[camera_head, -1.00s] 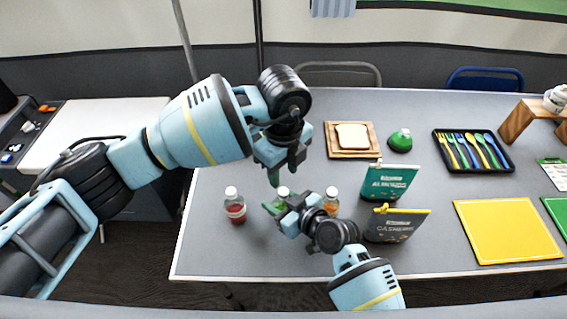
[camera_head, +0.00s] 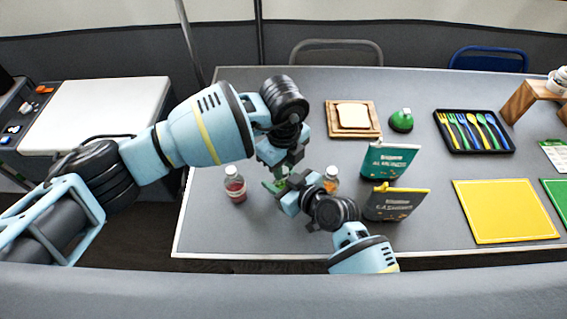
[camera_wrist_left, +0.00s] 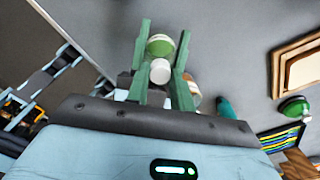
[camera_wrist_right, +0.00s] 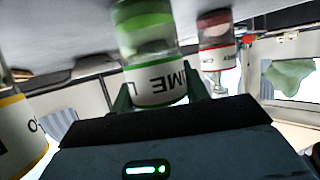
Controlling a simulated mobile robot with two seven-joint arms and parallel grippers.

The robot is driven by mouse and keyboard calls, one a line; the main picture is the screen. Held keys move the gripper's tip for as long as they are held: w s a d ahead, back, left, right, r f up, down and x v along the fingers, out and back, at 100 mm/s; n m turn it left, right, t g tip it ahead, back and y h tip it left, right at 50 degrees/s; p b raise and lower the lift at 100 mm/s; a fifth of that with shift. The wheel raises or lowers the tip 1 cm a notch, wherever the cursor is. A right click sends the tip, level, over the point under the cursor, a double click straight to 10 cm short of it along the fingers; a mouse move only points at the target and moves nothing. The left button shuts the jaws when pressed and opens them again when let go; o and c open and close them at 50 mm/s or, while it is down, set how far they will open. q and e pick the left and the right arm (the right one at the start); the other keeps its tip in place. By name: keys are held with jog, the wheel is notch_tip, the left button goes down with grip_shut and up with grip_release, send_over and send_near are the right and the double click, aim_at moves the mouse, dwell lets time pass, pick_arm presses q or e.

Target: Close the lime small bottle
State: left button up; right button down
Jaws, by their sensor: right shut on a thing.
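The lime bottle (camera_wrist_right: 148,45), with green contents and a white "LIME" label, is held in my right gripper (camera_wrist_right: 160,95), whose fingers are at its sides. The right gripper also shows in the head view (camera_head: 281,192). My left gripper (camera_wrist_left: 164,50) is directly above the bottle, pointing down. Its fingers stand open on both sides of the white cap (camera_wrist_left: 160,71), with small gaps. The bottle's green body (camera_wrist_left: 160,45) shows beyond the cap. In the head view the grippers largely hide the bottle. I cannot tell how firmly the cap sits.
A red bottle (camera_head: 235,187) stands left of the grippers and an orange bottle (camera_head: 331,180) close on the right. Teal (camera_head: 388,161) and grey (camera_head: 395,203) pouches stand farther right. Behind are a bread board (camera_head: 353,134) and a green squat bottle (camera_head: 401,121). The table's front edge is near.

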pick_arm(q)
grip_shut()
jog(key=m, duration=0.6)
jog(key=shift+m, duration=0.3)
jog(key=shift+o, duration=2.4)
grip_release()
jog(key=shift+r, duration=2.3)
